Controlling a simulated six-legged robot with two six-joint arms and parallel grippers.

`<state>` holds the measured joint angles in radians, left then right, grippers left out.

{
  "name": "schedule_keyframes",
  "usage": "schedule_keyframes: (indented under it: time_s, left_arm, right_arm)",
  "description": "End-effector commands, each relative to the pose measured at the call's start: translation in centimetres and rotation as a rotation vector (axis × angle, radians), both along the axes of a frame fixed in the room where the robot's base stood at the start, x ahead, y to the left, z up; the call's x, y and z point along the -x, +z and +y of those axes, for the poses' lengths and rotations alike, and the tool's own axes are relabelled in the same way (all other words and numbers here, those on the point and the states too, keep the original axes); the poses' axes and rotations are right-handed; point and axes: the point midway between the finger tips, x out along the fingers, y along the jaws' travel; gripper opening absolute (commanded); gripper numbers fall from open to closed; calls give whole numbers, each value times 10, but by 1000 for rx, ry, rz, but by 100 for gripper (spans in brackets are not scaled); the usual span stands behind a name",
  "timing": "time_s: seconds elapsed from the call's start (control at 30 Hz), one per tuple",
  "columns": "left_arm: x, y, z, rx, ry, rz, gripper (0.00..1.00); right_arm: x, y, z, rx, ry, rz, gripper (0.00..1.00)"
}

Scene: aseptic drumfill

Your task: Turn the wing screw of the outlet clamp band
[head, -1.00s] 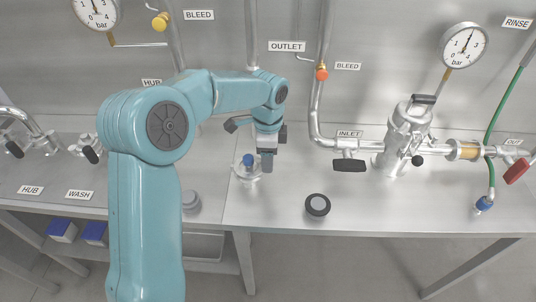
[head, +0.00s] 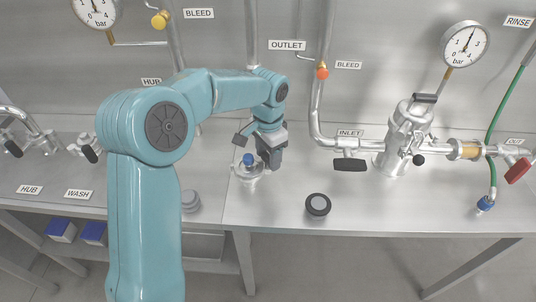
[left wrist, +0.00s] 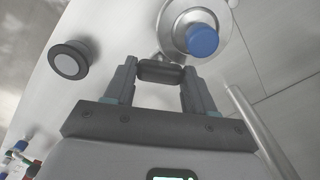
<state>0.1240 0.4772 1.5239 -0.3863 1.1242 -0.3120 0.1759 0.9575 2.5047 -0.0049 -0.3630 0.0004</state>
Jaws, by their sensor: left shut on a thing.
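The outlet clamp band is the round metal fitting (head: 249,175) with a blue cap (head: 248,159) on the bench under the OUTLET label. It also shows in the left wrist view as a silver disc (left wrist: 174,25) with the blue cap (left wrist: 203,40). The wing screw (left wrist: 160,71) is a dark bar beside the disc. My left gripper (left wrist: 160,80) is shut on it, one finger at each end. In the head view my left gripper (head: 273,163) points down just right of the blue cap and hides the wing screw. My right gripper is in neither view.
A black round knob (head: 318,205) lies on the bench to the right. The bench front between is mostly clear.

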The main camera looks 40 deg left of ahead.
Motion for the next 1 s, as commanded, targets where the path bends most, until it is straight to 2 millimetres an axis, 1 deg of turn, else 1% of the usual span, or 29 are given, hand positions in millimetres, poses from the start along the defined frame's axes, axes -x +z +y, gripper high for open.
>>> schedule_keyframes:
  time_s: [0.6,0.8,1.0]
  left_arm:
    - [0,0,0,1,575,1,24]
    - [0,0,0,1,727,1,24]
    - [0,0,0,1,836,1,24]
  right_arm:
    - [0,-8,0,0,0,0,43]
    - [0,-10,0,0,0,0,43]
    - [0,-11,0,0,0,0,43]
